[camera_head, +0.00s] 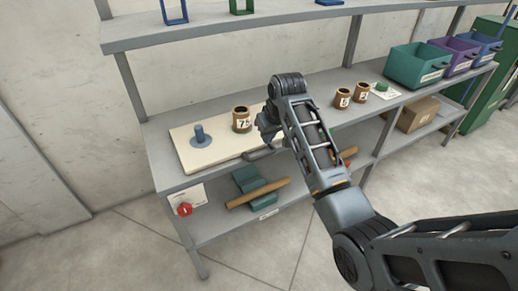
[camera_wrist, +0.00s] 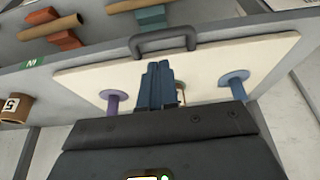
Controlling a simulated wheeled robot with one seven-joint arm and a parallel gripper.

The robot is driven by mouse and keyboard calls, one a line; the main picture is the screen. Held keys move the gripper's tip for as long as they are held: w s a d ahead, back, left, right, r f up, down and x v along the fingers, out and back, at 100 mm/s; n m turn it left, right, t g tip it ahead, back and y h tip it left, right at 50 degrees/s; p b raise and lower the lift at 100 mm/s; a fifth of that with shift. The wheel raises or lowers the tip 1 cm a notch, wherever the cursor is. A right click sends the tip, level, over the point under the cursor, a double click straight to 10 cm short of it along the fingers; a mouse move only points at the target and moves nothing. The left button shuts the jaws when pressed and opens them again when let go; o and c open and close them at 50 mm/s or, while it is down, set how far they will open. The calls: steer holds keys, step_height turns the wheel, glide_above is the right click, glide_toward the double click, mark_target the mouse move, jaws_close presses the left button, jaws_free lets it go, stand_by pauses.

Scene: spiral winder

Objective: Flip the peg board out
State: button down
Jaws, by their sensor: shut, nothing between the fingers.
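The peg board (camera_head: 190,154) is a cream panel lying flat on the upper shelf, at the left in the head view. It also fills the middle of the wrist view (camera_wrist: 215,60). A blue peg with a round base (camera_head: 200,137) stands on its left part. The wrist view shows this blue peg (camera_wrist: 235,84) and a purple peg (camera_wrist: 112,102). A dark handle (camera_wrist: 165,40) is at the board's front edge. A brown spool marked 7 (camera_head: 241,120) stands on the board, mostly hidden by my fingers in the wrist view. My gripper (camera_head: 266,138) is shut and empty over the board, behind the handle.
Two brown spools (camera_head: 342,99) (camera_head: 362,91) stand right of the board. Bins (camera_head: 418,65) stand further right. The lower shelf holds a brown roll (camera_head: 258,193) on a green cradle and a cardboard box (camera_head: 417,114). A red knob (camera_head: 185,209) is on the front left. Open floor lies in front.

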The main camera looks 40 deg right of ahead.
steer(key=shift+w+d+r, duration=0.15)
steer(key=shift+r, duration=0.3)
steer(key=shift+w+d+r, duration=0.1)
steer(key=shift+r, duration=0.3)
steer(key=shift+f, duration=0.1)
steer(key=p+x, duration=0.1)
steer(key=x, duration=0.9)
steer(key=shift+s, duration=0.15)
steer(key=shift+f, duration=0.1)
